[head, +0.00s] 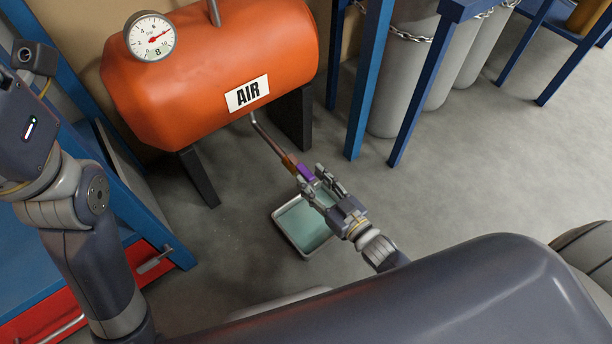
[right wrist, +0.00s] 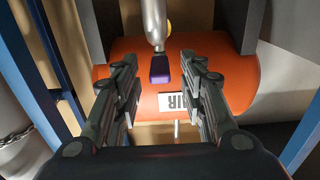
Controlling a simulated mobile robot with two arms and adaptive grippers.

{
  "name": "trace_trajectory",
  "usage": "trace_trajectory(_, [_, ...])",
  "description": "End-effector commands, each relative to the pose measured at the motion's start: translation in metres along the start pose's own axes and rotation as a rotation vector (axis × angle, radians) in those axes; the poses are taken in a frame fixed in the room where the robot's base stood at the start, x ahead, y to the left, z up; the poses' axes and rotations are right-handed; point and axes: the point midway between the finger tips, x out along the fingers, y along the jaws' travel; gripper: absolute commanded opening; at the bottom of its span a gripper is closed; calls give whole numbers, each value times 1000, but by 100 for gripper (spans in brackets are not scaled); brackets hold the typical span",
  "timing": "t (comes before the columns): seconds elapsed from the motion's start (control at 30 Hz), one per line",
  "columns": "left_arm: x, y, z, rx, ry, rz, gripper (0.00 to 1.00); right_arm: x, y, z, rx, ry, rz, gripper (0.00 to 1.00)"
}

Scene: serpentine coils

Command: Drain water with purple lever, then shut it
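The purple lever (head: 306,173) is at the end of a drain pipe (head: 268,138) that comes down from the orange air tank (head: 215,65). It also shows in the right wrist view (right wrist: 160,68). My right gripper (head: 324,181) is at the lever. In the right wrist view its two fingers (right wrist: 160,66) are spread, with the lever between the tips and a gap visible on each side. A tray (head: 282,237) with pale green water lies on the floor below the lever. My left arm is at the left edge; its gripper is out of view.
A round gauge (head: 150,37) sits on the tank. Blue frames with chained grey cylinders (head: 402,75) stand at the upper right. A blue bench with a red drawer (head: 140,275) stands at the left. The grey floor (head: 460,180) to the right is clear.

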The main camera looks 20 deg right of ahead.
Motion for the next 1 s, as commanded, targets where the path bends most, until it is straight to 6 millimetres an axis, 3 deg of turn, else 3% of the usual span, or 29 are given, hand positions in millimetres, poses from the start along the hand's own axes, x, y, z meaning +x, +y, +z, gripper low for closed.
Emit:
trace_trajectory(0.2, [4, 3, -8, 5, 38, 14, 0, 28, 0, 1, 0, 2, 0, 38])
trace_trajectory(0.6, [8, 4, -10, 7, 47, 18, 0, 35, 0, 0, 0, -1, 0, 38])
trace_trajectory(0.8, [8, 4, -10, 7, 48, 19, 0, 35, 0, 0, 0, -1, 0, 0])
trace_trajectory(1.0, [9, 4, -10, 6, 48, 19, 0, 34, 1, 0, 0, -2, 0, 0])
